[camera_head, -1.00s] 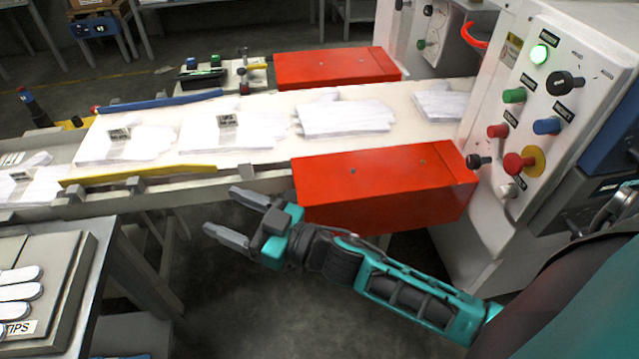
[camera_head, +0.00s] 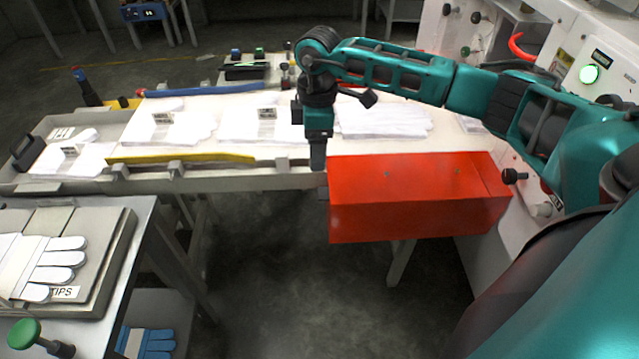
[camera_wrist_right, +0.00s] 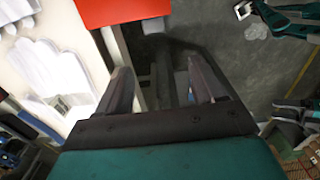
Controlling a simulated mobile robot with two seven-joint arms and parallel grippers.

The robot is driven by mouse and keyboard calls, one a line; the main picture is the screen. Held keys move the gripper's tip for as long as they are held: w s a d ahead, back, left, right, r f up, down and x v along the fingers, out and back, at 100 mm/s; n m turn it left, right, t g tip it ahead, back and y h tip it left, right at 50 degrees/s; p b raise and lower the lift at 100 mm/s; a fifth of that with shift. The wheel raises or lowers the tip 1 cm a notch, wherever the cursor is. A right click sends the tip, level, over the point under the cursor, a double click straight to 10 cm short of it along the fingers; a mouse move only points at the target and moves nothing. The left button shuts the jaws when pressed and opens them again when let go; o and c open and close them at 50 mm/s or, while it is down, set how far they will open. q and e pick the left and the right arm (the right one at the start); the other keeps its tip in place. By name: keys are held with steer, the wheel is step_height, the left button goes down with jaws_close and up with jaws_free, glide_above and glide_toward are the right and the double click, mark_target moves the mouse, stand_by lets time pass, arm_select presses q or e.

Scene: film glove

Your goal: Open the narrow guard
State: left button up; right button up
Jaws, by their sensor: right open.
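A red box-shaped guard (camera_head: 415,200) sits along the near side of the conveyor, its top and front faces closed. A second red guard on the far side is mostly hidden behind my right arm. The pictures do not settle which is the narrow one. My right gripper (camera_head: 319,165) points down at the left end of the near guard, close to its corner; I cannot tell whether it touches. In the right wrist view its two fingers (camera_wrist_right: 165,85) are apart with nothing held, and the red guard (camera_wrist_right: 108,10) shows beyond them at the top. My left gripper is out of view.
White gloves (camera_head: 170,128) lie on the pale conveyor (camera_head: 215,104). A yellow bar (camera_head: 185,159) runs along its near edge. The white control panel (camera_head: 570,100) with a lit green lamp stands right. A metal bench (camera_head: 140,225) is at left. Open floor (camera_head: 290,290) lies in front of the guard.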

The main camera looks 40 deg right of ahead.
steer(key=d, duration=0.1)
glide_toward(319, 193)
step_height(319, 193, down, 7)
steer(key=shift+a+f+b, duration=0.15)
steer(key=shift+f+b, duration=0.1)
steer(key=shift+b, duration=0.15)
steer(key=shift+c, duration=0.4)
